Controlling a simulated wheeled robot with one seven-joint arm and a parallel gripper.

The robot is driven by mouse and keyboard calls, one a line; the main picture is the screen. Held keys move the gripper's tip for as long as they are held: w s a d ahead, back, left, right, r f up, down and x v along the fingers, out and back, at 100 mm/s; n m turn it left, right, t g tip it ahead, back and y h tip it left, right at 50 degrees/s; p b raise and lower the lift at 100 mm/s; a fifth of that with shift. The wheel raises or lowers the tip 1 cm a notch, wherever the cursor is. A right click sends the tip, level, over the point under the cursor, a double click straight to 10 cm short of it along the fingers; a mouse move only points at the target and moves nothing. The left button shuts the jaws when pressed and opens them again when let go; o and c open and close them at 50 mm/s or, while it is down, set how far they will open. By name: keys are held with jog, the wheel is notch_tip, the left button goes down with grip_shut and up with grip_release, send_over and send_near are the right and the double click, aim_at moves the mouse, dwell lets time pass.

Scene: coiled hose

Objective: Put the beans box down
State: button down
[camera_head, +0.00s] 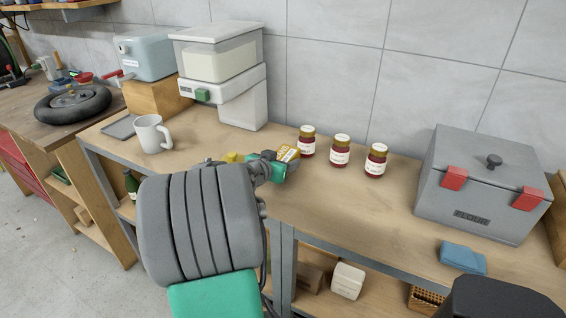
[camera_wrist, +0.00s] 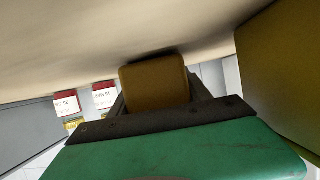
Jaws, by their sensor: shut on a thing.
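The beans box (camera_head: 289,153) is a small yellow-orange box with a pale label, seen at the end of my arm over the workbench. My gripper (camera_head: 280,163) is shut on it. In the wrist view the box (camera_wrist: 155,82) sits between the two dark fingers, and my gripper (camera_wrist: 158,98) shows green behind them. That view is upside down, with the bench top (camera_wrist: 100,40) above. A dark shadow lies close by the box; I cannot tell whether it touches the bench. My arm partly hides the box in the head view.
A white mug (camera_head: 150,134), a dispenser (camera_head: 225,75) and a grey flour bin (camera_head: 480,185) stand farther away. Bench before the jars is clear.

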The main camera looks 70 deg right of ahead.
jog(key=shift+f, duration=0.1)
jog(key=shift+c, duration=2.4)
grip_release()
